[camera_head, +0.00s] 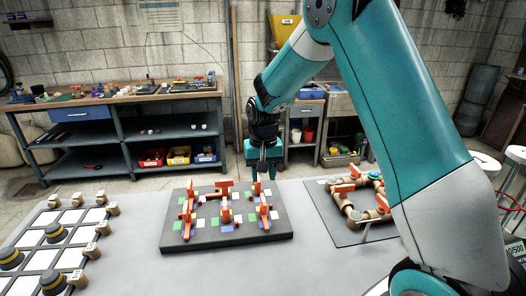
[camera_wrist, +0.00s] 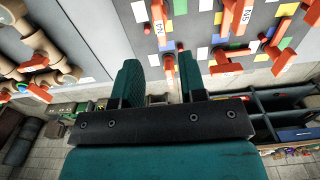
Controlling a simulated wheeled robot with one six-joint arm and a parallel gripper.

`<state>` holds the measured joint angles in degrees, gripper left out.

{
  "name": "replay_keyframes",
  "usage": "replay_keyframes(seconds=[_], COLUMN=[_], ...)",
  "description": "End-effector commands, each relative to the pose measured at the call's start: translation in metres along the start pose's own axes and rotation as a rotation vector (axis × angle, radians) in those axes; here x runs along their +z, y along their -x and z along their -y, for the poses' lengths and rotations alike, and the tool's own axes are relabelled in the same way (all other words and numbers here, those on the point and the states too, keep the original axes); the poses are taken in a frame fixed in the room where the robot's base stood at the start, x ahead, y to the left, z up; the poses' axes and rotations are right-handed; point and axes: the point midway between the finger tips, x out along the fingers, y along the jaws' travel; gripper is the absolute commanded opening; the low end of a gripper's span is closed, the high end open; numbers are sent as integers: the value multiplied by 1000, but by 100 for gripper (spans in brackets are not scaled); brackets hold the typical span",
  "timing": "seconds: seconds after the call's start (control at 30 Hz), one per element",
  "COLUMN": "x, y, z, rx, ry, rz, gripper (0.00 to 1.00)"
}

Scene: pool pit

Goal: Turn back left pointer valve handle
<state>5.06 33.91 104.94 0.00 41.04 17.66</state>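A dark grey board (camera_head: 215,240) with coloured squares carries several orange-red pointer handles. Its back left handle (camera_head: 190,191) stands near the board's back left corner in the head view. My gripper (camera_head: 263,174) points down over the back right part of the board, close to the back right handle (camera_head: 257,188) and well to the right of the back left one. In the wrist view my gripper (camera_wrist: 158,75) has its two teal fingers apart. An orange handle (camera_wrist: 159,20) with a red tip shows just beyond the gap; contact cannot be told. Nothing is seen held.
A second board with tan pipes and orange handles (camera_head: 352,188) lies to the right, near my arm. A panel with white squares and dark-yellow knobs (camera_head: 54,233) lies at left. A workbench (camera_head: 120,100) stands behind. The grey tabletop in front (camera_head: 240,275) is clear.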

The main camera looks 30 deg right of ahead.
Motion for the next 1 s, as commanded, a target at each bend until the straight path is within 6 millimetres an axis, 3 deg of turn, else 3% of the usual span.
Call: replay_keyframes(seconds=[0.2, 0.4, 1.0], x=[-1, -1, 0], y=[52, 80, 87], z=[0, 0, 0], rx=[-2, -1, 0], ry=[0, 0, 0], rz=[-5, -2, 0], gripper=[38, 38, 38])
